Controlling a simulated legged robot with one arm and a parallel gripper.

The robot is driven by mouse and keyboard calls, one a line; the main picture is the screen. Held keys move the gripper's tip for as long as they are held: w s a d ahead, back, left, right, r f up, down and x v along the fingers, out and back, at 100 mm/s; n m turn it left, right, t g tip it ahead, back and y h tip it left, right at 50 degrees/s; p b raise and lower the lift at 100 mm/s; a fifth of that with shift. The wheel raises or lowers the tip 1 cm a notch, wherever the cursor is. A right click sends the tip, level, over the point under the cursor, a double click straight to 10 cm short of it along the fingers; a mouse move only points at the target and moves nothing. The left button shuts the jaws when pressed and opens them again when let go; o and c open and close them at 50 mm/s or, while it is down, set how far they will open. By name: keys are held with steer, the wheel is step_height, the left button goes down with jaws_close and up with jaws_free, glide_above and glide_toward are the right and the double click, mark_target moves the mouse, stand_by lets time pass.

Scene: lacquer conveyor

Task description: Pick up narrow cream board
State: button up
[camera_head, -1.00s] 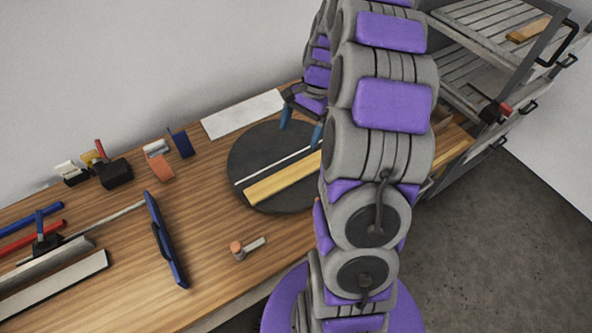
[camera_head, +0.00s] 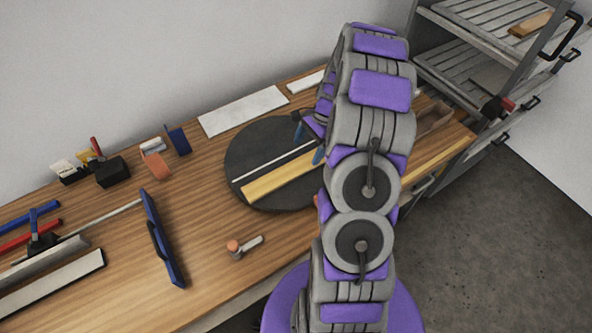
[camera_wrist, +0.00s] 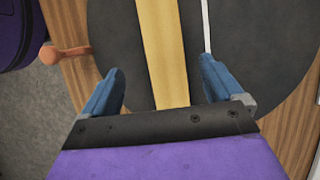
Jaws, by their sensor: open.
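A narrow cream-yellow board (camera_head: 280,180) lies on a round black disc (camera_head: 245,150) on the wooden bench. In the wrist view the board (camera_wrist: 163,50) runs lengthwise between the two blue fingers of my gripper (camera_wrist: 160,66). The fingers are open, with a gap on each side of the board. A thin white strip (camera_wrist: 206,25) lies parallel to the board and passes close to the right finger; I cannot tell if they touch. In the head view my gripper (camera_head: 308,142) is over the disc, and my arm hides the board's right end.
White panels (camera_head: 243,110) lie along the wall side. A blue-handled long tool (camera_head: 165,240), a small orange-ended tool (camera_head: 240,248) and several brushes and scrapers (camera_head: 105,170) occupy the left bench. A slatted rack (camera_head: 470,65) stands at the right. Bare wood shows around the disc.

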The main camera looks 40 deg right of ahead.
mark_target(295, 168)
steer(key=shift+a+f, duration=1.05)
steer(key=shift+a, duration=0.2)
steer(key=f, duration=0.1)
steer(key=f+b, duration=0.1)
steer(key=f, duration=0.1)
steer(key=f+b, duration=0.1)
steer(key=shift+w+a+f, duration=0.15)
steer(key=shift+w+a, duration=0.2)
steer(key=shift+a+f, duration=0.15)
steer(key=shift+f, duration=0.15)
steer(key=shift+a, duration=0.4)
steer(key=shift+d, duration=0.1)
steer(key=c, duration=1.3)
steer(key=shift+r, duration=0.15)
